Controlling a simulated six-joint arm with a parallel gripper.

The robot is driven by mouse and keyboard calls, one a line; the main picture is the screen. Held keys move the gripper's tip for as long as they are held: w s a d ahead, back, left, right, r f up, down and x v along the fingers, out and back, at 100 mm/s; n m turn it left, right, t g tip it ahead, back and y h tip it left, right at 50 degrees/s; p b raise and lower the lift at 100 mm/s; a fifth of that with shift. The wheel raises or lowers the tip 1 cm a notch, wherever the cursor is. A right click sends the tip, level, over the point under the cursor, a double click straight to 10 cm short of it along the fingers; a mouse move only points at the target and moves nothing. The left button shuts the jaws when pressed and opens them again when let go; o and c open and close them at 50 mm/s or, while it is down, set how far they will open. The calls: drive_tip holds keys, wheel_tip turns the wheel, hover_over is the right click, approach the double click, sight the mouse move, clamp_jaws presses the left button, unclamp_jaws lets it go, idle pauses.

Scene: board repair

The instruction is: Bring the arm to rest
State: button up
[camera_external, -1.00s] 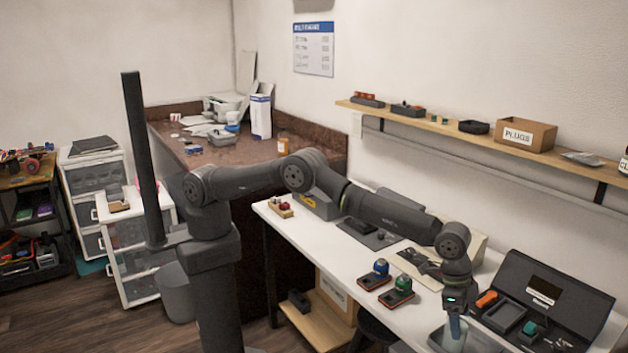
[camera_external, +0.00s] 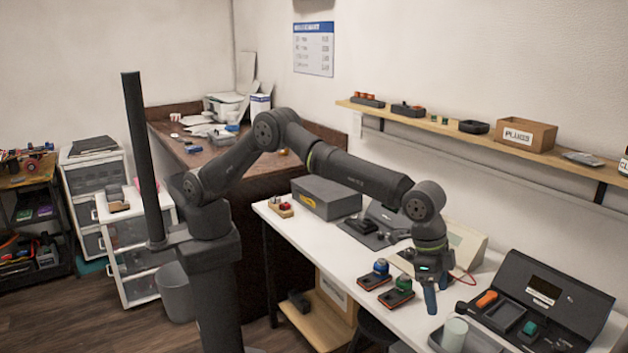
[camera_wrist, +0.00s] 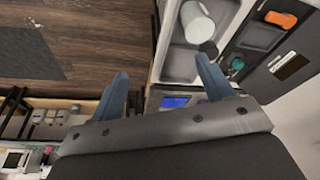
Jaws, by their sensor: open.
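My gripper (camera_external: 436,296) hangs over the front part of the white workbench (camera_external: 340,268), fingers pointing down. Its two blue-grey fingers are spread apart with nothing between them; they also show apart in the wrist view (camera_wrist: 162,72). My arm is bent with its elbow raised. A pale grey-green cylinder (camera_external: 455,333) stands in a light grey tray (camera_external: 485,341) just right of and below the gripper. In the wrist view the cylinder (camera_wrist: 198,22) lies beyond the fingers, apart from them.
An open black case (camera_external: 560,283) with an orange piece (camera_external: 487,299) lies right of the gripper. Two orange-based devices with a blue top (camera_external: 381,267) and a green top (camera_external: 404,283) sit to its left. A wall shelf (camera_external: 440,123) runs behind, holding a PLUGS box (camera_external: 525,134).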

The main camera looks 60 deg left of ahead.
drive_tip(key=w+a+r+n+t+y, duration=0.1)
drive_tip(key=w+a+n, duration=0.2)
drive_tip(key=w+a, duration=0.85)
drive_tip(key=w+a+r+n, duration=0.25)
drive_tip(key=w+a, duration=0.55)
drive_tip(key=w, duration=0.7)
drive_tip(key=w+a+n, duration=0.2)
drive_tip(key=w+a, duration=0.3)
drive_tip(key=a, duration=0.4)
drive_tip(key=w+a+r+n+y, duration=0.1)
drive_tip(key=w+a+n, duration=0.1)
drive_tip(key=w+a, duration=0.3)
drive_tip(key=w+a+n, duration=0.2)
drive_tip(key=w+a, duration=0.3)
drive_tip(key=a, duration=0.8)
drive_tip(key=shift+w+a+r+t+y, duration=0.15)
drive_tip(key=shift+a+r+t+y, duration=0.15)
drive_tip(key=shift+t, duration=0.1)
drive_tip(key=shift+n, duration=0.25)
